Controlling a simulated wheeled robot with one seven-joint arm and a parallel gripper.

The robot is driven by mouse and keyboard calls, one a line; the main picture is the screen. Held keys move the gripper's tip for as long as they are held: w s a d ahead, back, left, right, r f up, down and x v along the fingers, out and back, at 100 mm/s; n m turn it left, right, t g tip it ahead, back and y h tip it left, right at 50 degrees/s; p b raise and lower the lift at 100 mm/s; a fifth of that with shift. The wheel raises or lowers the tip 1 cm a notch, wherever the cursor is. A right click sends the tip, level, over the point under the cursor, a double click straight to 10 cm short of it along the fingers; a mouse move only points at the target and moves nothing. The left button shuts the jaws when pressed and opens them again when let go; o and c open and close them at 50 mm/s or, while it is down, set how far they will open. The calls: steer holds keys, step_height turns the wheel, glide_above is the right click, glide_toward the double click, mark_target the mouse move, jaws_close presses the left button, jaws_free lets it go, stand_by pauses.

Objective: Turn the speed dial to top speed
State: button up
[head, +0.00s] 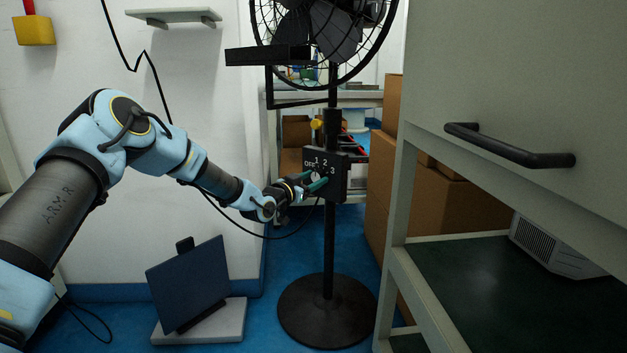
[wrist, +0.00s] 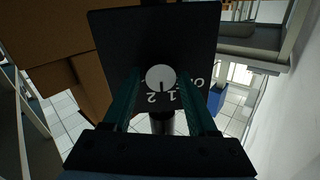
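The speed dial (wrist: 160,77) is a round pale knob on a black control box (wrist: 196,36) on the fan's pole. The box also shows in the head view (head: 331,157), with OFF, 1, 2 and 3 printed on it. In the wrist view the labels appear upside down, and the knob's dark mark points at the gap between 1 and 2. My gripper (wrist: 160,84) is open, its green fingers on either side of the knob with small gaps showing. It also shows at the box in the head view (head: 318,183). The 3 is hidden in the wrist view.
The black fan (head: 325,35) stands on a round base (head: 328,310). A grey cabinet with a handle (head: 510,147) is close on the right, with brown boxes (head: 440,215) behind it. A dark panel (head: 188,285) leans at lower left. A cable hangs along the wall.

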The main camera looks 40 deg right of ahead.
jaws_close()
